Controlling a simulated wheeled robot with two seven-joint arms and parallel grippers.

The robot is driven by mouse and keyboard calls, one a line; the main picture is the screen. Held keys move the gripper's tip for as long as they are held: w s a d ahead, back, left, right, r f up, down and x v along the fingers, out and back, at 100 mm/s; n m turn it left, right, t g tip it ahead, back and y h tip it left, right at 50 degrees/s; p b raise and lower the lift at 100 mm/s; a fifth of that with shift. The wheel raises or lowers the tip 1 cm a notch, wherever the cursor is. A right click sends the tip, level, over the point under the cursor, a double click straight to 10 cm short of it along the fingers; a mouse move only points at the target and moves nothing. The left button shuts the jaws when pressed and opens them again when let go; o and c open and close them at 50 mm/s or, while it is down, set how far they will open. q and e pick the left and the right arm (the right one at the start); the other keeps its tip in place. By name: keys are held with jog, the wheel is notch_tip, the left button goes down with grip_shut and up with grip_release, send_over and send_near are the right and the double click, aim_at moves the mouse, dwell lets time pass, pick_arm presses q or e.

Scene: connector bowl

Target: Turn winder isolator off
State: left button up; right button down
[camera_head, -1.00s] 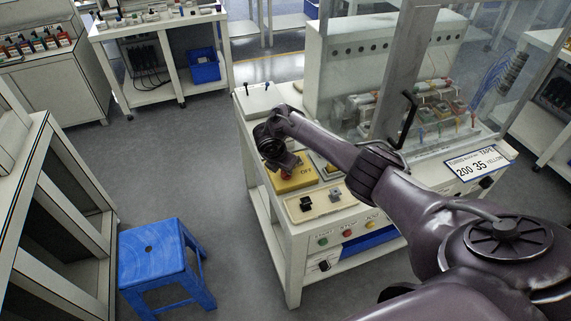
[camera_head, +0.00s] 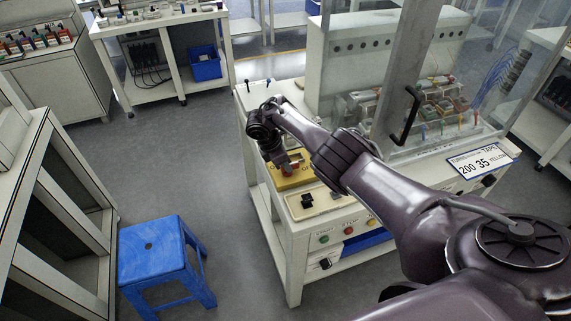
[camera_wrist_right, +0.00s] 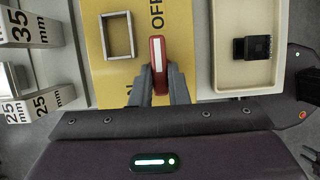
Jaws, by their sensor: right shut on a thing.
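The winder isolator is a yellow panel (camera_head: 284,183) on the left part of the white machine's top; part of its "OFF" lettering shows in the right wrist view on the yellow plate (camera_wrist_right: 120,70). A red handle (camera_wrist_right: 158,60) with a pale stripe stands on the plate. My right gripper (camera_wrist_right: 157,84) is shut on the red handle, one finger on each side. In the head view my right gripper (camera_head: 291,166) is over the panel and hides much of it and its lettering. My left gripper is not in view.
A pale tray with a black connector (camera_wrist_right: 253,47) lies right of the panel in the wrist view; the connector also shows in the head view (camera_head: 307,201). A blue stool (camera_head: 158,258) stands on the floor at left. A clear guard with a black handle (camera_head: 407,115) rises behind my arm.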

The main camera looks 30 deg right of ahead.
dwell(0.3)
jog(key=c, duration=1.4)
grip_release()
jog(key=shift+r, duration=0.1)
jog(key=p+v, duration=0.1)
jog(key=v, duration=0.6)
jog(key=shift+a+r+p, duration=0.2)
jog(key=shift+r+p, duration=0.1)
jog(key=shift+w, duration=0.1)
